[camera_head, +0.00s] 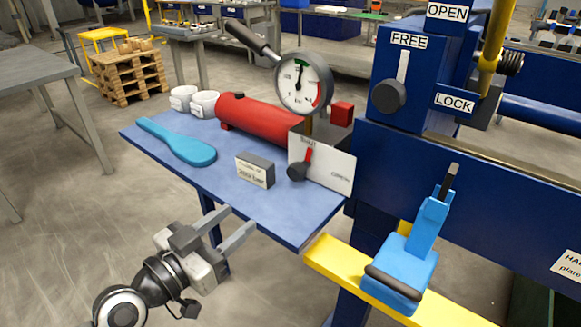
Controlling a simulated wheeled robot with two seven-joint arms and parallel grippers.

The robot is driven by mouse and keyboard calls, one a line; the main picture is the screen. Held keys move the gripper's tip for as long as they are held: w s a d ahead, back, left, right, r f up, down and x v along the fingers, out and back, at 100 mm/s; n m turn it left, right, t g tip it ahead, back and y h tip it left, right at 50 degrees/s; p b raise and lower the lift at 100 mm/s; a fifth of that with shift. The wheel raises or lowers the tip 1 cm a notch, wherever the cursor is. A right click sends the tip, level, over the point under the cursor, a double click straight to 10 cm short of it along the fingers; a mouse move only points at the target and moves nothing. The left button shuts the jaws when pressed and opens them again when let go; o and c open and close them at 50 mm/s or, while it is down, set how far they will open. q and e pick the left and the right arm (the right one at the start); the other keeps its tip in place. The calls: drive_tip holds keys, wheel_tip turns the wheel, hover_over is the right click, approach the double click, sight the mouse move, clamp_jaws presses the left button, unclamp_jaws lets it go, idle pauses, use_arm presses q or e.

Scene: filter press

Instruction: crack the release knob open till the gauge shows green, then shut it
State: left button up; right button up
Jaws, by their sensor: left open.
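The round gauge (304,84) stands above the red cylinder; its dial has a green band at the top and a red band at the lower right. Its needle is too small to read surely. The release knob (297,172) is dark with a red pointer, in front of a white plate (335,172). The pointer tilts up towards the small label at the plate's top, which seems to read SHUT. My left gripper (238,222) is open and empty, off the blue table's front edge, below and left of the knob and apart from it. My right gripper is not in view.
The blue table (235,200) carries a red cylinder (262,120), a turquoise paddle (178,142), two white cups (203,103) and a small labelled block (255,170). A blue press frame (400,165) with a FREE/LOCK knob (388,96) and a blue lever-like part (405,265) stand right.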

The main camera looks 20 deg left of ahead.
sight(293, 175)
use_arm(q)
drive_tip(key=p+x, duration=0.2)
drive_tip(key=x, duration=1.3)
drive_tip(key=shift+w+d+f+p, duration=0.1)
drive_tip(key=shift+w+d+p, duration=0.05)
drive_tip(key=shift+w+p, duration=0.2)
drive_tip(key=shift+s, duration=0.1)
drive_tip(key=c, duration=0.7)
